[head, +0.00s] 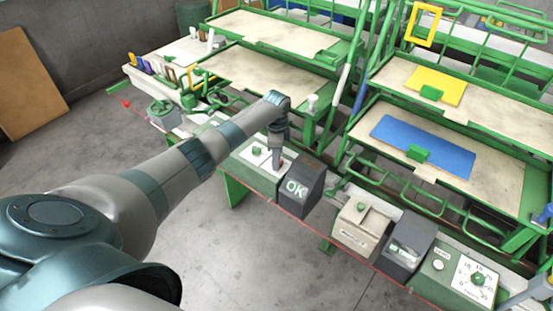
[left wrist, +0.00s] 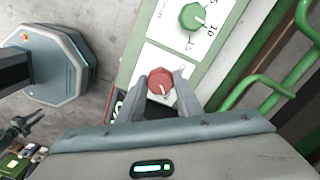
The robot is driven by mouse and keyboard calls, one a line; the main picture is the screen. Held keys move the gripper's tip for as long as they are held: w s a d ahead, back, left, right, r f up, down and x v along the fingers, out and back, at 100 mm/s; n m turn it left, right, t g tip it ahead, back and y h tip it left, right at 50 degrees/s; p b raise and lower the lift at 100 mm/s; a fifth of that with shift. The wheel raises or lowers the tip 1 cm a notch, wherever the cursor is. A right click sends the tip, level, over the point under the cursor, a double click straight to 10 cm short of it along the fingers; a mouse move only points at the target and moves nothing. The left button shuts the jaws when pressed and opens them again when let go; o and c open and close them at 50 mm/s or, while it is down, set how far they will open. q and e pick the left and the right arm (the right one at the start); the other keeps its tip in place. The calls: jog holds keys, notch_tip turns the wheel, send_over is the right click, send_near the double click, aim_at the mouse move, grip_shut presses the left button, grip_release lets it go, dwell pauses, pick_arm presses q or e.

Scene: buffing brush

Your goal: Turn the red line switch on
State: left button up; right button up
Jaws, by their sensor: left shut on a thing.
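The red line switch is a round red knob (left wrist: 160,80) with a white pointer mark, set on a white plate in the left wrist view. My left gripper (left wrist: 160,87) is shut on it, one finger on each side. In the head view, my left gripper (head: 277,160) reaches down onto the green control box (head: 245,172), left of the OK box. Only a little red shows beside the fingers there, and the arm hides part of the panel. I cannot make out my right gripper.
A green dial knob (left wrist: 193,17) is close to the red knob on the same panel. The dark OK box (head: 297,192) stands just right of my left gripper. A beige box (head: 362,226) and a dial box (head: 465,280) are farther right. Green racks rise behind.

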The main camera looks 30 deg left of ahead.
pick_arm(q)
jog(key=shift+w, duration=0.1)
dwell(0.4)
jog(key=o, duration=1)
jog(key=shift+o, duration=0.2)
jog(key=shift+r, duration=0.1)
notch_tip(320, 180, up, 17)
jog(key=b, duration=0.4)
jog(key=shift+r, duration=0.15)
